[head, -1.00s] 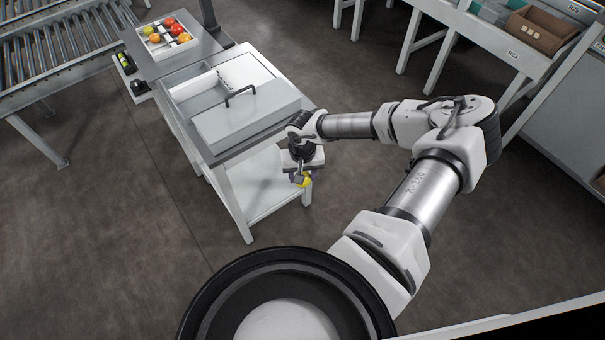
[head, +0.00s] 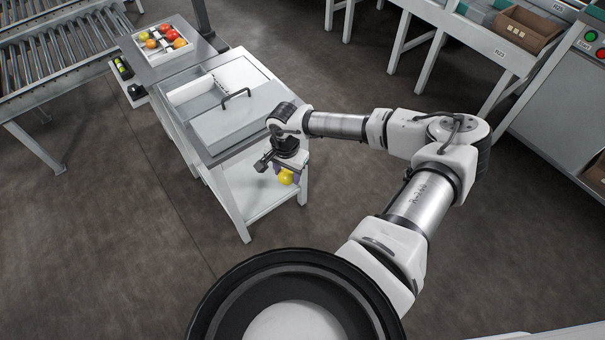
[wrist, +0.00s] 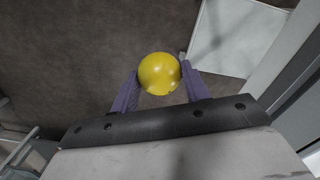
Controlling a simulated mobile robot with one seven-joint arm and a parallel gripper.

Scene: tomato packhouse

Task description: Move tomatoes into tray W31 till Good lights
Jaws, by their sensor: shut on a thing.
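My gripper (head: 285,173) is shut on a yellow tomato (head: 287,177), held in the air at the right front corner of a white bench. In the wrist view the yellow tomato (wrist: 159,73) sits between the two purple fingers, with brown floor beyond it. A white tray (head: 184,40) at the back left holds several red, orange and yellow tomatoes in compartments. It stands on a grey surface. I cannot read a W31 label or see a lit Good light.
The white bench (head: 262,194) carries an open-topped box (head: 197,88) with a handled lid (head: 236,112) partly over it. A roller conveyor (head: 45,60) is at far left. Shelving with a brown carton (head: 528,30) and a start-stop panel (head: 590,45) are right. Floor between is clear.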

